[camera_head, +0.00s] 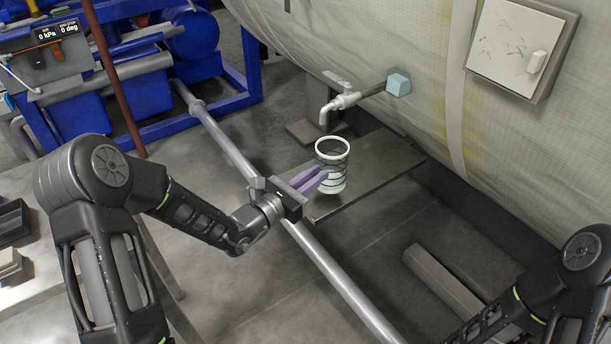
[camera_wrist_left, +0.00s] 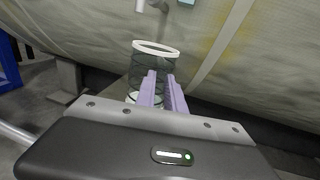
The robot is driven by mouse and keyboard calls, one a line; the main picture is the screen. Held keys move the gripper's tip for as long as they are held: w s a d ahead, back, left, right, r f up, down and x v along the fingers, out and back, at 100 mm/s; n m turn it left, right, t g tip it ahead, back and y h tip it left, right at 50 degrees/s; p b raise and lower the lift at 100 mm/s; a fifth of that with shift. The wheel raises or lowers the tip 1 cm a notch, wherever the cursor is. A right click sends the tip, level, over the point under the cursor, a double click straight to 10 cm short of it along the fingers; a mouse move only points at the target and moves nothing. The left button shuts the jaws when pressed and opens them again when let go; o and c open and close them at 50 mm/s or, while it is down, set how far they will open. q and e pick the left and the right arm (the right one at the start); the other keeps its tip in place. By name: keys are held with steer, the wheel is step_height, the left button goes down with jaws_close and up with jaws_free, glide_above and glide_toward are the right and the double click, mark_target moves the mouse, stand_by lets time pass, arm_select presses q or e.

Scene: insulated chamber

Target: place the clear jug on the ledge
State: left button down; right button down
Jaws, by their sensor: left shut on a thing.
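The clear jug (camera_head: 332,165) is a see-through cup shape with a white rim and dark lines round it. It is upright, over the grey metal ledge (camera_head: 390,163) below the tap. I cannot tell whether its base touches the ledge. My left gripper (camera_head: 318,180), with purple fingers, is shut on the jug's near side. In the left wrist view the jug (camera_wrist_left: 153,68) stands beyond the fingers (camera_wrist_left: 163,90), which hide part of its lower body. My right arm shows at the lower right, but its gripper is out of view.
A white tap (camera_head: 338,103) with a pale blue block (camera_head: 398,84) sticks out from the insulated chamber wall just behind the jug. A grey pipe (camera_head: 235,155) runs diagonally in front of the ledge. The ledge's right part is bare. Blue machinery (camera_head: 190,45) stands at upper left.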

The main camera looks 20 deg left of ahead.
arm_select(q)
steer(key=w+a, duration=0.2)
steer(key=a, duration=0.1)
steer(key=shift+w+a, duration=0.1)
steer(key=shift+w, duration=0.25)
steer(key=shift+f, duration=0.1)
steer(key=shift+f, duration=1.65)
steer(key=shift+f, duration=0.2)
steer(key=c, duration=1.4)
jaws_free()
steer(key=shift+c, duration=0.2)
steer(key=shift+r, duration=0.1)
